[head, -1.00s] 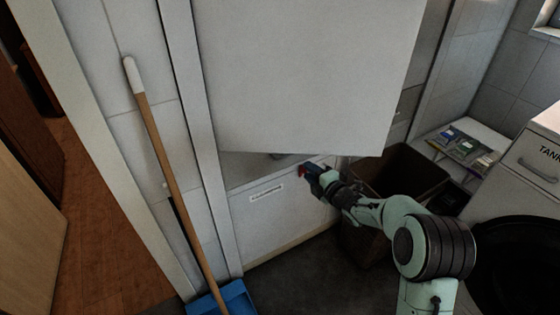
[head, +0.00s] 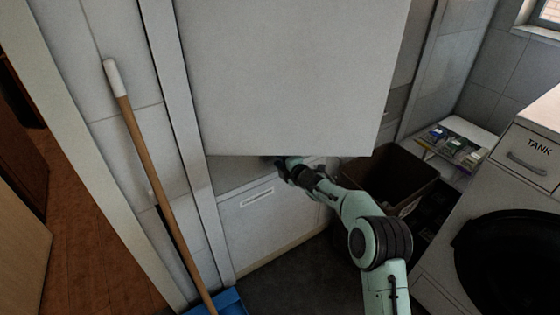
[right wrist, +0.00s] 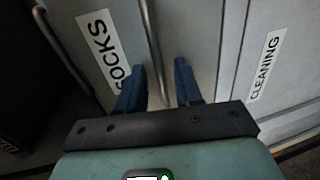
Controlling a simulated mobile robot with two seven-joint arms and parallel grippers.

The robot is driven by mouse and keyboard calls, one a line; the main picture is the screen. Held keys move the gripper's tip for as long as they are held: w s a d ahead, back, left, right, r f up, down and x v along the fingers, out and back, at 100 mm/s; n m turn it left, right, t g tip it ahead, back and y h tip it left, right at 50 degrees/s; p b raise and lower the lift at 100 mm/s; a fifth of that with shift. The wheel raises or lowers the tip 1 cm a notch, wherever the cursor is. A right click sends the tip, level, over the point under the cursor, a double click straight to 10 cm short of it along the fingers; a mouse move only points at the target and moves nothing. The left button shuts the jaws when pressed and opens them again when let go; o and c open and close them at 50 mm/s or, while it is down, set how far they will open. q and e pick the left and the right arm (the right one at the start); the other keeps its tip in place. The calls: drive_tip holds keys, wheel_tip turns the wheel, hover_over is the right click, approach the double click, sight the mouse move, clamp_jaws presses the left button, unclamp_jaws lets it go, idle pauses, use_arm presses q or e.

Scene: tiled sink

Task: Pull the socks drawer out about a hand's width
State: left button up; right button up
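The socks drawer front (right wrist: 190,30) shows in the right wrist view, pale grey with a white SOCKS label (right wrist: 104,50). A thin metal bar handle (right wrist: 150,45) runs along it, beside the label. My right gripper (right wrist: 158,75) has its two blue fingers apart, one on each side of the bar. I cannot tell whether either finger touches it. In the head view, my right gripper (head: 284,166) is under the lower edge of a large white panel (head: 295,80), which hides the fingertips and the socks drawer front. My left gripper is not in view.
A lower front (head: 275,220) has a small label; a CLEANING label (right wrist: 265,65) shows in the wrist view. A brown bin (head: 395,178) stands right of my arm. A wooden-handled broom (head: 160,170) leans at left above a blue dustpan (head: 228,303). A washing machine (head: 500,235) is at right.

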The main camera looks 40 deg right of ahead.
clamp_jaws()
idle(1.4)
